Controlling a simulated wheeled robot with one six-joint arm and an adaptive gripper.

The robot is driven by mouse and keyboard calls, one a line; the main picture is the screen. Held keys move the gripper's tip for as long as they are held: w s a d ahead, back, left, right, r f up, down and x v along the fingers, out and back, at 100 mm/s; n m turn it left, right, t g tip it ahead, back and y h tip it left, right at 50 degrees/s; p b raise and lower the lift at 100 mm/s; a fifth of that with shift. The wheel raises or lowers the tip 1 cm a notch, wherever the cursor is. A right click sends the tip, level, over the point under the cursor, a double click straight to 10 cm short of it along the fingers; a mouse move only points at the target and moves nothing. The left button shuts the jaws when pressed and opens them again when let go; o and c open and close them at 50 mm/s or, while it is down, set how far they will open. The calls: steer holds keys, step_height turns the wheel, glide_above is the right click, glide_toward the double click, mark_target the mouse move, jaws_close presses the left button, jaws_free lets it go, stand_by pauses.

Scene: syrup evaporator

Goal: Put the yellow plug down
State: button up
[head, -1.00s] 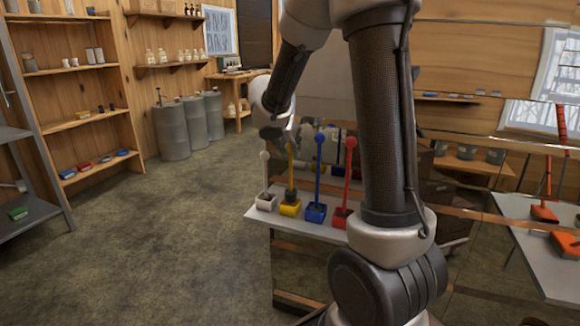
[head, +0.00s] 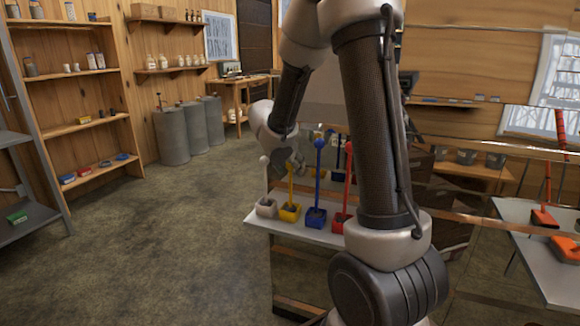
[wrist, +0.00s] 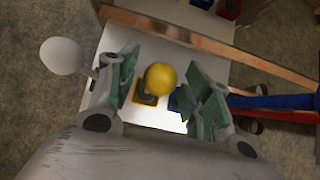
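The yellow plug (head: 291,186) stands upright, its lower end in the yellow box (head: 290,214) on the white shelf. In the wrist view its round yellow head (wrist: 160,78) lies between the green-padded fingers of my gripper (wrist: 160,88). Narrow gaps show on both sides of the head, so the gripper looks open around it, not clamped. In the head view my gripper (head: 293,158) is at the top of the plug and hides its head. The yellow box shows partly beneath the head in the wrist view (wrist: 143,99).
On the same shelf, a white plug (head: 264,163) stands to the left, and a blue plug (head: 318,175) and red plug (head: 348,185) to the right, each in a box. They are close to my gripper. Open floor (head: 160,250) lies left of the shelf.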

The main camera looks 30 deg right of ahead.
steer(key=shift+r, duration=0.15)
steer(key=v, duration=1.2)
steer(key=s+d+r+m+g+y, duration=0.1)
steer(key=s+d+r+m, duration=0.1)
steer(key=s+m, duration=0.45)
steer(key=s+d+r+m+y, duration=0.1)
steer(key=s+d+r+m, duration=0.1)
steer(key=s+m, duration=0.45)
steer(key=s+a+f+m+y, duration=0.1)
steer(key=s+a+m+y, duration=0.3)
steer(key=s+m, duration=0.8)
steer(key=shift+s+a+f+m, duration=0.3)
steer(key=shift+s+a+f, duration=0.05)
steer(key=shift+s+a, duration=0.2)
steer(key=shift+o, duration=0.5)
